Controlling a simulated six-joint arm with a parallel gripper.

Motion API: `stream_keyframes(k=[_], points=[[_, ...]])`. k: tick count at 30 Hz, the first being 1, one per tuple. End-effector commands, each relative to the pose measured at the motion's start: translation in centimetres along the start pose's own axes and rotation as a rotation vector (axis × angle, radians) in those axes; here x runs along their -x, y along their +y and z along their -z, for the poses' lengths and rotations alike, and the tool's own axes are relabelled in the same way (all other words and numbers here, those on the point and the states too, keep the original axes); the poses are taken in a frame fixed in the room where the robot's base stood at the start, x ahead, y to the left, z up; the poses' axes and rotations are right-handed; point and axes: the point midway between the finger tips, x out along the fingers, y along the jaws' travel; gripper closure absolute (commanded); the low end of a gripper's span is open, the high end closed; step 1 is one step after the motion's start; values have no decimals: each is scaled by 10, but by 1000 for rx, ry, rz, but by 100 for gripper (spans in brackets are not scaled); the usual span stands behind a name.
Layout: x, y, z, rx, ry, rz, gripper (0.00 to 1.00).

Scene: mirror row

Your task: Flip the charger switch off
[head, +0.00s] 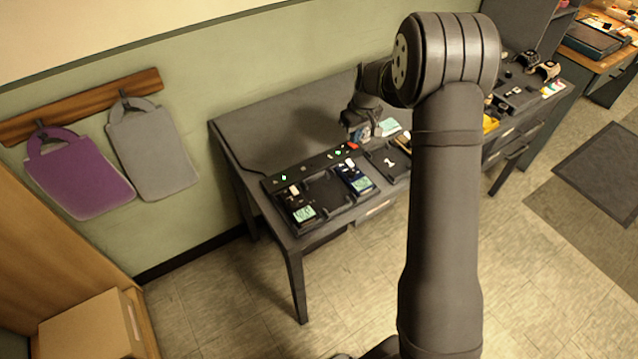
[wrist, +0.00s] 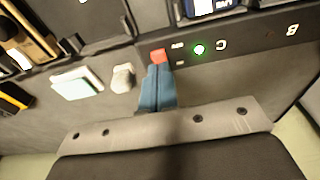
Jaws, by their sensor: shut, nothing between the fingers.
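The charger (head: 326,188) is a dark bay unit on the grey desk, with a control strip along its back edge. The red switch (head: 351,146) sits at the right end of that strip. In the wrist view the red switch (wrist: 158,56) is just beyond my fingertips, beside small white marks. My gripper (head: 364,134) is over the back of the desk near the switch. In the wrist view my gripper (wrist: 157,72) is shut and empty, its blue-grey fingers together. Whether the tips touch the switch I cannot tell. A green light (wrist: 199,49) glows beside the letter C.
Devices with lit screens sit in the left (head: 303,212) and right (head: 357,180) bays; the middle bay is empty. A white block (wrist: 76,83) and a small pale object (wrist: 123,77) lie close beside my fingers. A dark tray (head: 388,160) stands right of the charger.

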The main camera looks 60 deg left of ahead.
Motion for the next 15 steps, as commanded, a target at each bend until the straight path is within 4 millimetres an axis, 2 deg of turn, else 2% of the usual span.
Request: stream_keyframes(k=[15], points=[[-4, 0, -1, 0, 0, 0, 100]])
